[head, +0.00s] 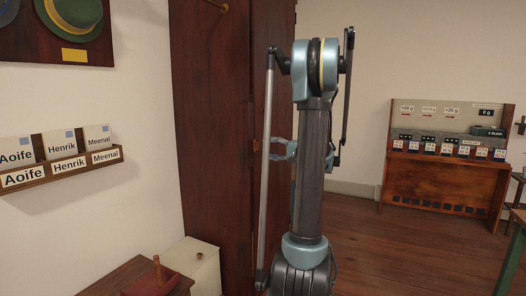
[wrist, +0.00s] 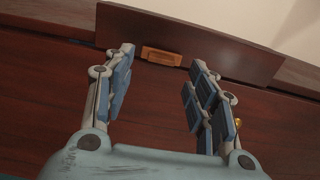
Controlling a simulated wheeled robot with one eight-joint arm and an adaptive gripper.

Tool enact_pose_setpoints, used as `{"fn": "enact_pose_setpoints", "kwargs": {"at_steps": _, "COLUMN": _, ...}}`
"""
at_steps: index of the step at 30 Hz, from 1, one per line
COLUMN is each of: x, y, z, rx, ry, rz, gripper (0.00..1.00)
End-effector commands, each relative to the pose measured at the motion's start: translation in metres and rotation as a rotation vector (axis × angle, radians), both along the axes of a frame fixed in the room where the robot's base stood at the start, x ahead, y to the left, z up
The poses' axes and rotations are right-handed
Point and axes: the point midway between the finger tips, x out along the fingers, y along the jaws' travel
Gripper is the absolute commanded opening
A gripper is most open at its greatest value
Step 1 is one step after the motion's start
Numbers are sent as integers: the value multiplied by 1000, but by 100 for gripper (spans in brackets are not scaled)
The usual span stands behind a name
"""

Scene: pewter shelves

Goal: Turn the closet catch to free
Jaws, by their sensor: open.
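The closet (head: 215,130) is tall, dark red-brown wood and stands left of my arm in the head view; its face fills much of the wrist view (wrist: 60,100). A small orange-brown wooden block, which looks like the catch (wrist: 161,56), sits at the top centre of the wrist view, by the edge of a raised dark panel. My gripper (wrist: 163,62) is open and empty, its fingers spread on either side of the catch in the picture. The gap to it is unclear. In the head view my gripper (head: 277,149) is partly hidden behind my arm.
A brass knob (wrist: 237,122) shows beside the right finger in the wrist view. In the head view, a name-card rack (head: 60,170) hangs on the left wall, a cream box (head: 196,262) stands below, and a wooden stand (head: 440,180) is at right. Open floor (head: 400,250) lies right of my arm.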

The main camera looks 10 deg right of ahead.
Motion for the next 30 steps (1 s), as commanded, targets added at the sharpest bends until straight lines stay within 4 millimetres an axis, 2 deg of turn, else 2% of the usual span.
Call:
{"fn": "enact_pose_setpoints", "kwargs": {"at_steps": 6, "x": -22, "y": -31, "z": -1, "rx": -1, "ry": 1, "rz": -3, "gripper": 52}}
{"fn": "enact_pose_setpoints", "kwargs": {"at_steps": 12, "x": -37, "y": -51, "z": -1, "rx": -1, "ry": 1, "rz": -2, "gripper": 52}}
{"fn": "enact_pose_setpoints", "kwargs": {"at_steps": 19, "x": -44, "y": -60, "z": -1, "rx": -2, "ry": 1, "rz": 0, "gripper": 52}}
{"fn": "enact_pose_setpoints", "kwargs": {"at_steps": 30, "x": -45, "y": -57, "z": -2, "rx": -7, "ry": 5, "rz": 3, "gripper": 52}}
